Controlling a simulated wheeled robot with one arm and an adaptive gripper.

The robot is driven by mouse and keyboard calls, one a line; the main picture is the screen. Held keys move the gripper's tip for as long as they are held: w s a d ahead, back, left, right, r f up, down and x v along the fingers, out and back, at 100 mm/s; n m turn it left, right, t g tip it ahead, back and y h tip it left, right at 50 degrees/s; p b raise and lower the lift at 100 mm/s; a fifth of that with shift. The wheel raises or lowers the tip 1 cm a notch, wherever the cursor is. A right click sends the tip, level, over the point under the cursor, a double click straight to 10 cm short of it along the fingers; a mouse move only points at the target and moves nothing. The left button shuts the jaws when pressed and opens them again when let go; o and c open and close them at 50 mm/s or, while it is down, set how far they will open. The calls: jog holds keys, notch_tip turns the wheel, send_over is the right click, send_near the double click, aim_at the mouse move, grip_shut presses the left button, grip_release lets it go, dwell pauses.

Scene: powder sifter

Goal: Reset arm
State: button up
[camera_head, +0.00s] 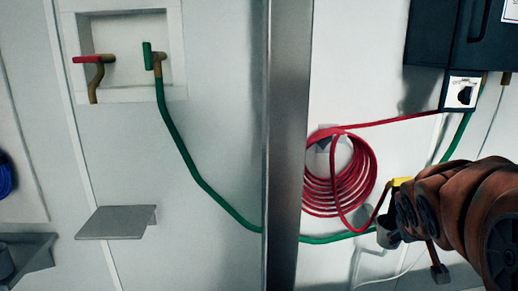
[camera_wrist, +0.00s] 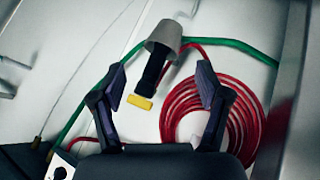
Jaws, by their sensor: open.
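My gripper (camera_wrist: 162,72) is open in the wrist view, with its two dark fingers spread wide apart and nothing gripped. Between and beyond the fingers is a nozzle-like tool with a black body (camera_wrist: 152,72) and a yellow end (camera_wrist: 141,102), set in a grey cup-shaped holder (camera_wrist: 166,33) at the wall. I cannot tell how far the fingers are from it. In the head view the yellow end (camera_head: 402,181) and the grey holder (camera_head: 385,234) show just left of my orange-brown arm, which mostly hides the gripper there.
A coiled red hose (camera_head: 338,180) hangs on the wall, and a green hose (camera_head: 190,168) runs past it behind a metal post (camera_head: 288,140). A control box (camera_head: 462,92) sits below a dark cabinet (camera_head: 457,40). A grey shelf (camera_head: 117,222) juts out at lower left.

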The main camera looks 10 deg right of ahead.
jog(key=s+a+f+g+y, duration=0.2)
jog(key=s+a+f, duration=0.2)
jog(key=s+a, duration=0.3)
jog(key=s+a+f+g+y, duration=0.1)
jog(key=s+a+f+g, duration=0.2)
jog(key=s+a+f, duration=0.2)
jog(key=s+a+f+n+g+y, duration=0.1)
jog(key=s+a+f+g+y, duration=0.1)
jog(key=s+a, duration=0.7)
notch_tip(320, 180, down, 2)
jog(key=s+g, duration=0.1)
jog(key=s, duration=0.1)
jog(key=shift+s+a+f+y, duration=0.2)
jog(key=shift+s+y, duration=0.1)
jog(key=shift+s, duration=0.1)
jog(key=shift+d, duration=0.1)
